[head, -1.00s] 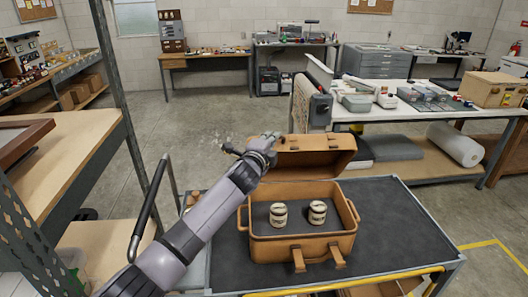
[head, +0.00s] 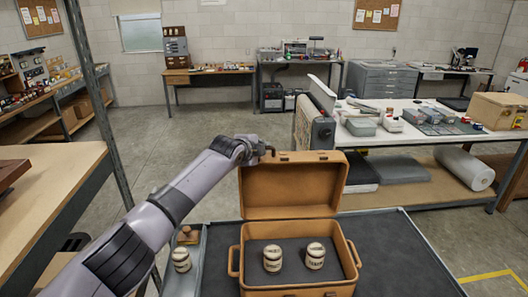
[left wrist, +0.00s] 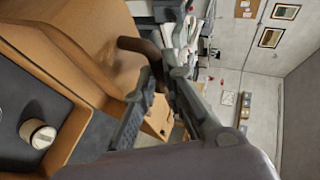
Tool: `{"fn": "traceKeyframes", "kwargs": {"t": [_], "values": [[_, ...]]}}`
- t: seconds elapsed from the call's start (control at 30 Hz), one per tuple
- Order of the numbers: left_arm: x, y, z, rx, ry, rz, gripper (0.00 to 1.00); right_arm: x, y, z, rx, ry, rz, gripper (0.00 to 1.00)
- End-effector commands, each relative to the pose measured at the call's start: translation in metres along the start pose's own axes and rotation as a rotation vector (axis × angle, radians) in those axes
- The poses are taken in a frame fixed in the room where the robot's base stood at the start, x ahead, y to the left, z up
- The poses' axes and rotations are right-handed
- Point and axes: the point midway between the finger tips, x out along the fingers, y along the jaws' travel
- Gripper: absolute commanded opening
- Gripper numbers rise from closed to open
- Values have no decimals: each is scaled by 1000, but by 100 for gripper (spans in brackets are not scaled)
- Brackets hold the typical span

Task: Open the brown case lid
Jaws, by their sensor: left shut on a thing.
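The brown case (head: 235,283) stands open on a dark-topped cart, with its lid (head: 290,190) raised at the back and the inside facing me. Two cream labelled jars, a left one (head: 272,258) and a right one (head: 315,257), stand in the case. My left gripper (head: 262,150) is at the lid's upper left edge, shut on the lid there; the exact grip is small and partly hidden. In the left wrist view the lid (left wrist: 75,45) lies beside the gripper fingers (left wrist: 155,85), and one jar (left wrist: 38,134) shows. My right gripper is not in view.
The cart top (head: 400,250) is clear right of the case. A grey tray (head: 199,270) with another jar (head: 181,260) is at its left. A wooden shelf (head: 50,190) stands at the left. A white table (head: 400,137) with boxes stands behind right.

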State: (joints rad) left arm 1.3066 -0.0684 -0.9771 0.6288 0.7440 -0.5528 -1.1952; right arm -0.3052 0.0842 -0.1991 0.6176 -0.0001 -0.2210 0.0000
Motion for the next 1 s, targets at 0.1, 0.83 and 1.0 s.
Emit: {"fn": "traceKeyframes", "kwargs": {"t": [0.1,0.83,1.0], "values": [[0,-10,-3,-6,10,-1,0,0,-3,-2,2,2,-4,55],[1,-11,0,-11,10,9,22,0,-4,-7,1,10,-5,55],[1,-8,1,-11,7,14,31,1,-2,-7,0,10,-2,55]]}}
